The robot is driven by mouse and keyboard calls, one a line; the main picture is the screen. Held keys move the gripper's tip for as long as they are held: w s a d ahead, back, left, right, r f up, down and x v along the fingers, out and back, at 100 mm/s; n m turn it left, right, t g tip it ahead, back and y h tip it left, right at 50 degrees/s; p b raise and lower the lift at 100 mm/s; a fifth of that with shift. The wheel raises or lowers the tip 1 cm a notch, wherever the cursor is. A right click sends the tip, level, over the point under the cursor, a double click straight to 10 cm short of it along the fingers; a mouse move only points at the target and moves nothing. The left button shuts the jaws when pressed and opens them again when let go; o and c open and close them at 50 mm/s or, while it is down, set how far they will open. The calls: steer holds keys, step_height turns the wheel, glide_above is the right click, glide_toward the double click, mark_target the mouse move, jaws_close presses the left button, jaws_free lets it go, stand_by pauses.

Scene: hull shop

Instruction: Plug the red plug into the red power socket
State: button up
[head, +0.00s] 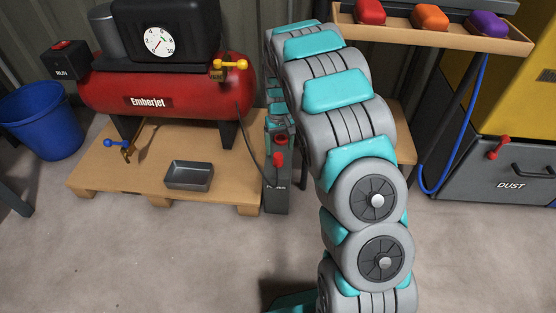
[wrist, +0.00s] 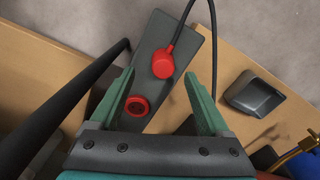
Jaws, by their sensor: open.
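The red plug (wrist: 163,64), with a black cable running from it, rests on the grey power post (wrist: 163,36) in the wrist view. The red power socket (wrist: 136,107), round with a dark face, is on the same post below the plug in that picture. In the head view the plug (head: 278,159) shows just below the socket (head: 281,139). My gripper (wrist: 160,75) is open, with its green fingers apart. The plug lies between the lines of the fingers, near and just beyond their tips; I see no contact. In the head view my arm hides the gripper.
A red Emberjet compressor (head: 150,98) stands on a wooden pallet (head: 100,178) with a grey metal tray (head: 189,176). A blue bucket (head: 40,118) is at left. A yellow cabinet with a DUST drawer (head: 500,185) is at right. The floor in front is clear.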

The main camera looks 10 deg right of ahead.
mark_target(278, 155)
steer(key=shift+a+f, duration=0.15)
steer(key=shift+f, duration=1.2)
steer(key=shift+a+f, duration=0.1)
steer(key=shift+f, duration=1.2)
jaws_close()
